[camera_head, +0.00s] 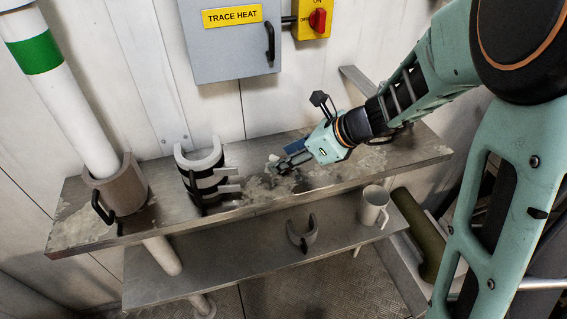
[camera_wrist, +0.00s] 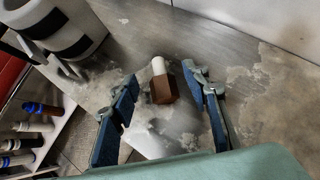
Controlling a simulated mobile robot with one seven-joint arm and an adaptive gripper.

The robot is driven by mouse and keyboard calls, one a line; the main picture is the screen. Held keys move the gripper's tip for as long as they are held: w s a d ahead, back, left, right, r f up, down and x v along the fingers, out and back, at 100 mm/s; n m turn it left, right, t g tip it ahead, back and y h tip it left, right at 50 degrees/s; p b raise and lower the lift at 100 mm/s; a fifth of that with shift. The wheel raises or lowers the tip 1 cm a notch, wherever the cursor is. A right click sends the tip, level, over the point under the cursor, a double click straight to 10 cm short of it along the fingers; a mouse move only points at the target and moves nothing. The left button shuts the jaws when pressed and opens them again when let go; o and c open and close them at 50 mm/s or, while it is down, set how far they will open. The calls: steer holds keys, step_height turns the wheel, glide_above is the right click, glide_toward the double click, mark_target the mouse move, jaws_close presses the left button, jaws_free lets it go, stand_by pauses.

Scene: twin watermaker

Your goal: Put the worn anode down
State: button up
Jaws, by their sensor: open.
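The worn anode appears to be the small block with a brown body and a white end (camera_wrist: 162,84). It rests on the stained metal upper shelf (camera_head: 330,178). In the wrist view it lies between the two blue fingers of my gripper (camera_wrist: 163,77), with a gap on each side. In the head view my gripper (camera_head: 287,162) is low over the middle of the shelf, and a small pale end of the block (camera_head: 272,158) shows by the fingertips. My gripper is open and holds nothing.
A grey half-shell with black straps (camera_head: 208,183) stands left of my gripper. A brown collar (camera_head: 116,188) surrounds the white pipe farther left. The lower shelf carries a mug (camera_head: 373,207) and a curved half-ring (camera_head: 302,237). The wall bears a grey box (camera_head: 232,55). The upper shelf's right end is bare.

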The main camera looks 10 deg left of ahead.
steer(key=shift+x, duration=0.8)
steer(key=shift+c, duration=0.4)
jaws_close()
steer(key=shift+r, duration=0.1)
